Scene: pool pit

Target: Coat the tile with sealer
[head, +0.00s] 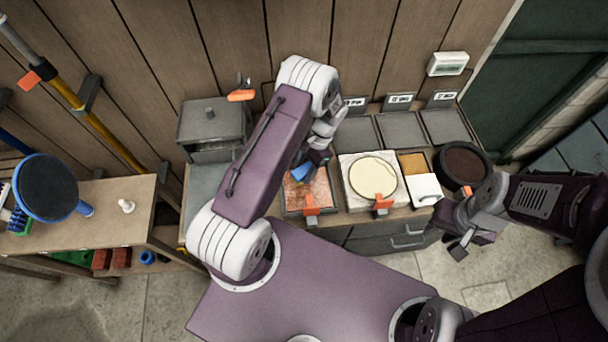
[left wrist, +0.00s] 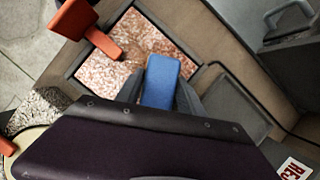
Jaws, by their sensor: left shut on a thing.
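A pink-and-white speckled tile (head: 318,188) lies in a dark frame on the counter, with an orange-handled piece (head: 311,204) at its front edge. It also fills the upper middle of the left wrist view (left wrist: 118,72), with a browner patch near the blue block. My left gripper (head: 308,166) is shut on a blue block (left wrist: 162,80), which also shows in the head view (head: 301,173). The block is over the tile; I cannot tell whether it touches. My right gripper (head: 468,244) appears open and empty, in front of the counter. My left arm hides part of the counter.
A round cream-filled dish (head: 373,179) on a pale slab stands right of the tile. Further right are a brown-and-white tray (head: 424,189) and a dark round bowl (head: 464,162). Several grey plates (head: 402,130) line the back. A wooden bench (head: 110,215) stands left.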

